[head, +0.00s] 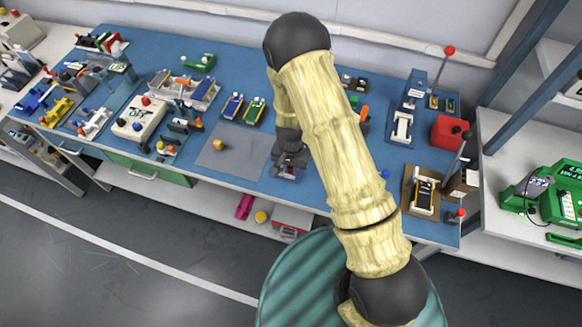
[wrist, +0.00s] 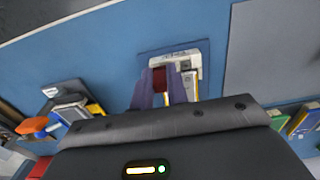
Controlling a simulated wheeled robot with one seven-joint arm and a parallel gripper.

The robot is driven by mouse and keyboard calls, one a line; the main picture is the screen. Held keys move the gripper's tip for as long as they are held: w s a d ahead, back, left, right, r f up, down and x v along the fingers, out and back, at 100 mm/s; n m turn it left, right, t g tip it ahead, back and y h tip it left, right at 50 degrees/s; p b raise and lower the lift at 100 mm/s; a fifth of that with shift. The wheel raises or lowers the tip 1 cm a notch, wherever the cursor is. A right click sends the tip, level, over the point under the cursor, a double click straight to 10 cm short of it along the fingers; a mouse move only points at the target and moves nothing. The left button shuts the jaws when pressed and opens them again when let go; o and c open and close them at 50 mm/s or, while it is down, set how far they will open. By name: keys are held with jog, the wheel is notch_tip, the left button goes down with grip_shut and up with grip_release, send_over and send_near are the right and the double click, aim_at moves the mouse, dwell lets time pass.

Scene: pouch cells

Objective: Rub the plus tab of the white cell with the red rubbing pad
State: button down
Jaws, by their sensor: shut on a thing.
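My gripper (wrist: 162,92) points down over the bench, and its two purple-grey fingers show in the wrist view. It is shut on a dark red block (wrist: 159,77), which looks like the red rubbing pad. Just beyond and right of the fingers is a small pale fixture (wrist: 192,58) with a whitish piece in it, perhaps the white cell; the fingers hide part of it. I cannot tell whether the pad touches it, and the plus tab cannot be made out. In the head view my gripper (head: 288,165) is near the bench's front edge.
A grey mat (head: 232,152) with a small orange-yellow piece lies left of my gripper. Blue and green cell holders (head: 254,110) stand behind it. Right of my arm are a red box (head: 449,132) and a lever press (head: 403,125).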

jog(key=shift+a, duration=0.15)
jog(key=shift+w+a+p, duration=0.25)
jog(key=shift+a+p, duration=0.05)
jog(key=shift+a, duration=0.35)
jog(key=shift+s+d+b, duration=0.25)
jog(key=shift+d+b, duration=0.05)
jog(key=shift+d, duration=0.5)
jog(key=shift+w+a+f, duration=0.1)
jog(key=shift+w+a, duration=0.15)
jog(key=shift+a, duration=0.55)
jog(key=shift+d, duration=0.1)
